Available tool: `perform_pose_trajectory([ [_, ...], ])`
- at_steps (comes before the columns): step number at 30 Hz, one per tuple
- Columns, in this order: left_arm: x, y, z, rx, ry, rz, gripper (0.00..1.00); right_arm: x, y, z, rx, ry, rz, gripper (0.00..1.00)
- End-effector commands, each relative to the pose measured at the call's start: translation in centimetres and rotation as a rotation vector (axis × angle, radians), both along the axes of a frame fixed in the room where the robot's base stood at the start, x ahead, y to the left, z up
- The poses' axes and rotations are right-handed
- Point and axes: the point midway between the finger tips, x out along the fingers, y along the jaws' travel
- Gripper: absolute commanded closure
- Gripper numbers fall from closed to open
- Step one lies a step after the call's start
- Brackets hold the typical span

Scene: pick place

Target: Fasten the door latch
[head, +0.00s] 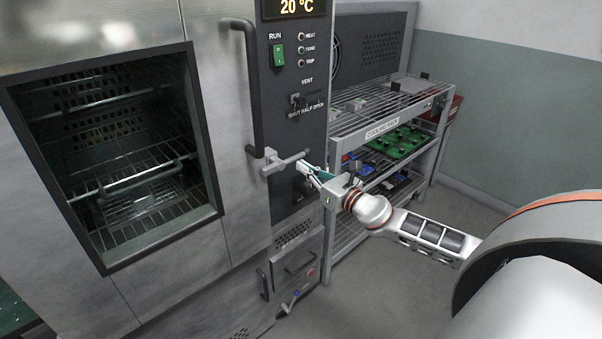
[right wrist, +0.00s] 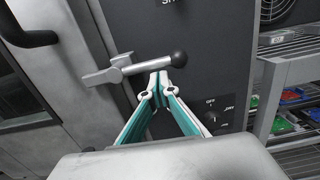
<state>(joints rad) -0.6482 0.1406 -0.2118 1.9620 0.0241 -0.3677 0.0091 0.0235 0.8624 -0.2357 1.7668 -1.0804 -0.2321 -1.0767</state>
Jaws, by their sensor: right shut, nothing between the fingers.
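The door latch (head: 277,162) is a grey metal lever on the right edge of the oven door (head: 225,180), below the long dark door handle (head: 247,85). In the right wrist view the latch (right wrist: 128,70) points right across the seam and ends in a dark round knob (right wrist: 179,58). My right gripper (head: 308,171) is shut and empty. In the right wrist view its fingertips (right wrist: 160,77) are just below the lever, near the knob; I cannot tell whether they touch it. My left gripper is not in view.
The dark control panel (head: 292,130) is right behind my fingertips, with a knob (right wrist: 211,116) lower down. A wire cooling rack (head: 375,125) with green and blue boards stands at the right. Grey floor lies open in front.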

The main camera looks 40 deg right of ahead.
Motion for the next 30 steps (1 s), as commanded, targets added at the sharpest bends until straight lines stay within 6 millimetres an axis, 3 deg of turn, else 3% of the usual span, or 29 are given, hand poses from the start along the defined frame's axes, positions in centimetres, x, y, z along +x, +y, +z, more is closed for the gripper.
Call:
perform_pose_trajectory([
  [23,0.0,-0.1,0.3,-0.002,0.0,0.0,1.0,0.0,-0.2,0.6,-0.084,-0.01,0.0,1.0],
  [30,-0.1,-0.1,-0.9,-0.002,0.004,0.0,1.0,0.3,-0.4,-0.4,-0.083,-0.01,0.0,1.0],
])
